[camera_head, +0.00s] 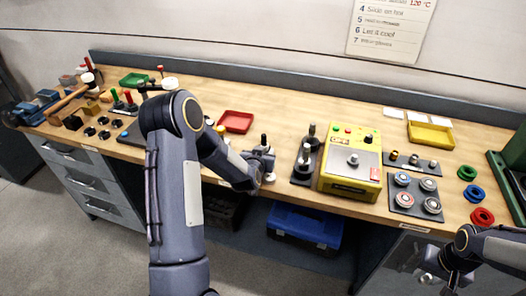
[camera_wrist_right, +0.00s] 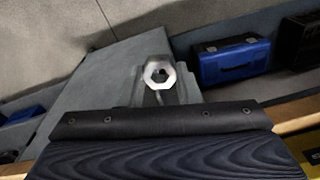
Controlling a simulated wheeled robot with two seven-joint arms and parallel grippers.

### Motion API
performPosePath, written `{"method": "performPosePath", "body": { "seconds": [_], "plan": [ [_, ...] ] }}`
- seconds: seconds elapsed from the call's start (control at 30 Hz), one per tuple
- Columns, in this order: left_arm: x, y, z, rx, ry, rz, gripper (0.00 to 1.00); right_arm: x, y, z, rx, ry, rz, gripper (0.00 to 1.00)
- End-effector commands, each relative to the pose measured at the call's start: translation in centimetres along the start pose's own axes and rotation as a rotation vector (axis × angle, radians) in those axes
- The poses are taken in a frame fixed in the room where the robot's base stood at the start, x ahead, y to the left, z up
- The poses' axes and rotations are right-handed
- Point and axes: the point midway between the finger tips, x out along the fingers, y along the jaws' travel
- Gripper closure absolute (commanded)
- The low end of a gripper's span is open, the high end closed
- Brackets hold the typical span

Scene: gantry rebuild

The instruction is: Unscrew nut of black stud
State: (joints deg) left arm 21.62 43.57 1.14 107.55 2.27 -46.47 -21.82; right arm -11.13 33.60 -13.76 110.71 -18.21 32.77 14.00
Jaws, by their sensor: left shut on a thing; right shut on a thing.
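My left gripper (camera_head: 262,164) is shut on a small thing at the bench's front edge. A black-tipped post (camera_head: 263,140), which looks like the black stud, rises at its jaws; the hold itself is partly hidden. My right gripper (camera_head: 436,270) is low at the right, in front of the bench and well apart from the left one. It is shut on a silver hex nut (camera_wrist_right: 158,72), whose open hole faces the right wrist camera. The nut appears clear of any stud.
A yellow box (camera_head: 350,187) with a grey top stands right of my left gripper, beside a dark block with black posts (camera_head: 304,166). A grey plate with round buttons (camera_head: 407,211) and coloured rings (camera_head: 474,194) are further right. A blue case (camera_head: 303,226) sits under the bench.

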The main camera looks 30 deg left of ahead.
Motion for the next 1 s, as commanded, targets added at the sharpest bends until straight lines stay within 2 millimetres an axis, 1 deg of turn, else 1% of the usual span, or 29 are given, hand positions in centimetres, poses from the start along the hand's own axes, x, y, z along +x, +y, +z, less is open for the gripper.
{"method": "performPosePath", "body": {
  "seconds": [0.1,0.13,0.3,0.57,0.67,0.77,0.87,1.0],
  "plan": [
    [0.0,0.0,-0.2,0.0,0.004,0.0,1.0,0.0,0.0,0.0,0.0,0.0,0.0,0.93],
    [0.0,0.0,-0.2,0.0,0.004,0.0,0.58,0.0,0.0,0.0,0.0,0.0,0.0,0.93],
    [0.0,0.0,-0.1,0.0,0.003,0.0,0.35,0.0,0.0,0.0,0.0,0.0,0.0,0.93],
    [-0.1,0.0,0.1,0.0,-0.003,0.0,0.35,0.0,0.0,0.0,0.0,0.0,0.0,0.93],
    [-0.5,0.0,0.1,0.0,-0.001,0.0,0.35,0.2,0.0,0.0,0.0,0.0,0.0,0.93],
    [-1.8,0.0,0.1,0.0,0.0,0.0,0.35,0.6,0.0,0.1,0.0,0.0,0.0,0.93],
    [-3.7,0.0,0.1,0.0,0.001,0.0,0.35,1.1,0.1,0.1,0.0,0.0,0.0,0.93],
    [-6.9,0.0,0.0,0.0,0.003,0.001,0.35,1.8,0.1,0.1,0.0,0.0,0.0,0.93]
  ]
}}
